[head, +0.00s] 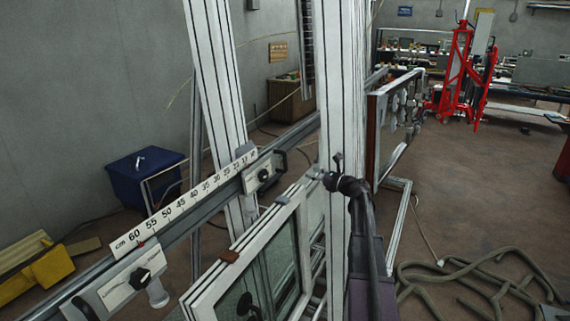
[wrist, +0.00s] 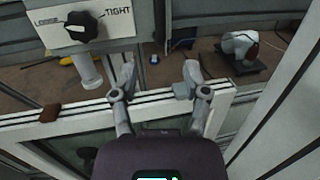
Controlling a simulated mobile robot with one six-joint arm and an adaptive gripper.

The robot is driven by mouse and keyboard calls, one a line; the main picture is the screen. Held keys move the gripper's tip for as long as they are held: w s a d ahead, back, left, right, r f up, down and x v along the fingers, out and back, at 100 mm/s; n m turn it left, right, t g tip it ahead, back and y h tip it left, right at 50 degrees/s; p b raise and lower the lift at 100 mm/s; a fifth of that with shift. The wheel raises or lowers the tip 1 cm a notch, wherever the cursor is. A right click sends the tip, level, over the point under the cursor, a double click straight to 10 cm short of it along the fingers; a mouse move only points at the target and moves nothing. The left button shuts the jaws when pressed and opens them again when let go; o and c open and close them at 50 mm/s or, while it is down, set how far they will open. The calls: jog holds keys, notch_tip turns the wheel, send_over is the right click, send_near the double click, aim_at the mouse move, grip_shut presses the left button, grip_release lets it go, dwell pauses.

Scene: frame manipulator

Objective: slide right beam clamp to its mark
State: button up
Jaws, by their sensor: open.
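The right beam clamp (head: 262,174), a pale plate with a black knob, sits on the beam near the low-number end of the cm scale (head: 190,199). In the wrist view a clamp plate (wrist: 55,33), likely this one, reads LOOSE and TIGHT. Its black knob (wrist: 85,27) is near the middle, and a pale round handle (wrist: 88,70) hangs below. I cannot tell the knob's setting. The left clamp (head: 118,291) sits near the 60 end. My gripper (head: 326,179) is right of the right clamp, apart from it. In the wrist view my gripper (wrist: 158,82) is open and empty.
A framed window (head: 243,250) with a brown block (head: 230,257) on its top rail stands below the beam. A white upright post (head: 342,90) rises close to my gripper. A blue bin (head: 146,176) stands behind the beam. Hoses (head: 480,278) lie on the right floor.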

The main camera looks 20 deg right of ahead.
aim_at(286, 163)
jog(key=x, duration=1.3)
jog(key=shift+w+a, duration=0.2)
jog(key=shift+w, duration=0.15)
grip_shut()
